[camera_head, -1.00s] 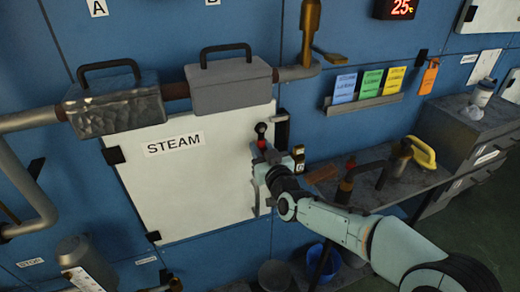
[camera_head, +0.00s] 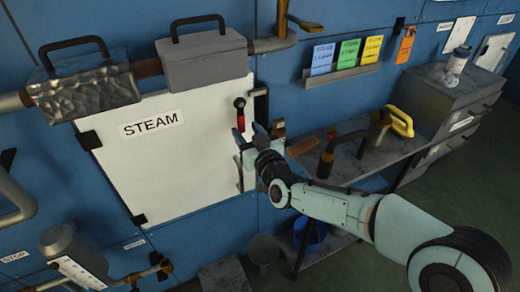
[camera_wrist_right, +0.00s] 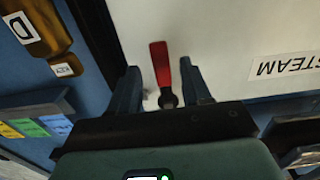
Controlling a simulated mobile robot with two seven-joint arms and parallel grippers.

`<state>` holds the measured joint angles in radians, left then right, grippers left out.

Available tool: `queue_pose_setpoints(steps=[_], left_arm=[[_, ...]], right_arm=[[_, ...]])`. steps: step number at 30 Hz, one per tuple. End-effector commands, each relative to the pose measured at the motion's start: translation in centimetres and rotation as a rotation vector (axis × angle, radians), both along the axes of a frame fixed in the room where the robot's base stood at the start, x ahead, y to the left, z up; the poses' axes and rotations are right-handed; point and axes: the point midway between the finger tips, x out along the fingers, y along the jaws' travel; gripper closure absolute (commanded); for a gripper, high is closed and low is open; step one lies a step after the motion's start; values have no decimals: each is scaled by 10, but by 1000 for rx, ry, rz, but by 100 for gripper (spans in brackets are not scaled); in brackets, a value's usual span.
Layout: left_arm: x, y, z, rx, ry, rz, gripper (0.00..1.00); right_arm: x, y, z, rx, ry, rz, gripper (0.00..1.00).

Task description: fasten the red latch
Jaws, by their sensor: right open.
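The red latch (camera_head: 241,121) is on the right part of the white STEAM door (camera_head: 180,165), with a dark round pivot at its top and the red handle hanging down. My right gripper (camera_head: 257,133) is just below and right of it in the head view. In the right wrist view the door appears upside down, and the red latch handle (camera_wrist_right: 160,64) shows between the two spread fingers of my right gripper (camera_wrist_right: 163,85). The gripper is open, with gaps visible on both sides of the latch. Contact is not visible. My left gripper is not in view.
A dark bracket (camera_head: 261,105) sits at the door's right edge. A small brass tag (camera_head: 278,127) is close to my right gripper. A shelf (camera_head: 350,160) with a yellow-handled tool (camera_head: 401,121) lies right. Grey boxes and pipes (camera_head: 205,60) run above the door.

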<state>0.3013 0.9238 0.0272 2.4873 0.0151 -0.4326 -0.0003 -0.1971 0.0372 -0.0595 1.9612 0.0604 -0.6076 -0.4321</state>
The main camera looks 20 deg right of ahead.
Motion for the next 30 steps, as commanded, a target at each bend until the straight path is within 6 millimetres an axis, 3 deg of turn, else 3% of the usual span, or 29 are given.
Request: queue_pose_setpoints(steps=[6,12,18,30], left_arm=[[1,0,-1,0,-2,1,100],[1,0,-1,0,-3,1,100],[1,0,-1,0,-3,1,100],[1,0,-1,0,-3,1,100]], right_arm=[[-52,-2,1,0,-1,-1,52],[-83,-4,1,-1,-1,-2,52],[-93,-4,0,-2,0,-1,52],[-93,-4,0,-1,0,-1,52]])
